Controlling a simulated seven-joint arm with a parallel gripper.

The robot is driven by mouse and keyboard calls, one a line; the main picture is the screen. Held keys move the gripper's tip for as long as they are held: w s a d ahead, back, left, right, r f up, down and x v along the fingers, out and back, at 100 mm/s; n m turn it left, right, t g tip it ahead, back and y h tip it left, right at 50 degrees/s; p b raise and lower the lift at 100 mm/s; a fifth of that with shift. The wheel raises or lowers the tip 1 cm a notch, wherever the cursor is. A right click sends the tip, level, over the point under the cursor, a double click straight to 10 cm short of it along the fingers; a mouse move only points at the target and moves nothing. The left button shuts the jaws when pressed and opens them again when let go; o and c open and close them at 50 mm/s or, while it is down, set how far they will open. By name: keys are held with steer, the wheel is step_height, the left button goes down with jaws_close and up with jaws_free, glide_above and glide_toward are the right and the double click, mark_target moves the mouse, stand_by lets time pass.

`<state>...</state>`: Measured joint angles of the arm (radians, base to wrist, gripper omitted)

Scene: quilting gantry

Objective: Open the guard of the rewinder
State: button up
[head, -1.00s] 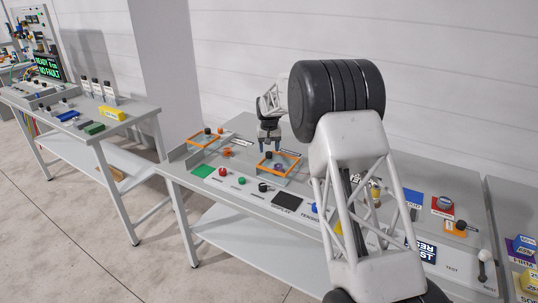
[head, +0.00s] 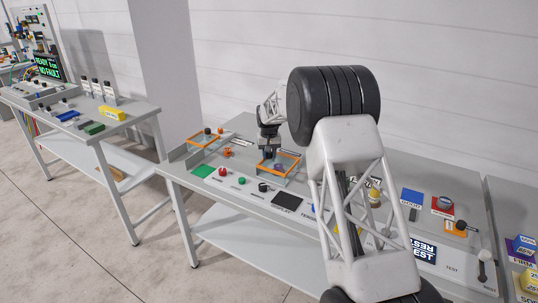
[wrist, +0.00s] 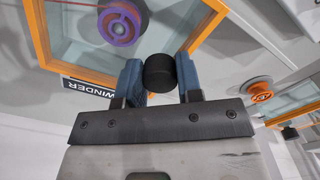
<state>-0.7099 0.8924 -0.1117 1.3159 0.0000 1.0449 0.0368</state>
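The rewinder guard is an orange-framed clear lid (head: 291,156) on the middle table in the head view. It lies flat over its box. In the wrist view its orange frame (wrist: 78,75) surrounds a clear pane with a purple and orange reel (wrist: 121,24) beneath. A black round knob (wrist: 160,73) is at the frame's near edge. The "WINDER" label (wrist: 88,88) is beside it, partly cut off. My gripper (wrist: 161,78) has its two blue fingers on either side of the knob, seemingly touching it. In the head view my gripper (head: 268,151) is low over the guard.
A second orange-framed lid (head: 204,141) stands to the left, with an orange knob (head: 228,152) between. Red (head: 222,172) and green (head: 242,181) buttons and a black knob (head: 263,187) line the front. My arm hides part of the table's right side.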

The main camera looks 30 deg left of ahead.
jaws_close()
steer(key=a, duration=1.3)
steer(key=shift+w+a, duration=0.1)
steer(key=shift+a, duration=0.3)
steer(key=o, duration=0.9)
jaws_free()
steer(key=shift+c, duration=0.2)
steer(key=shift+r, duration=0.1)
step_height(320, 180, up, 8)
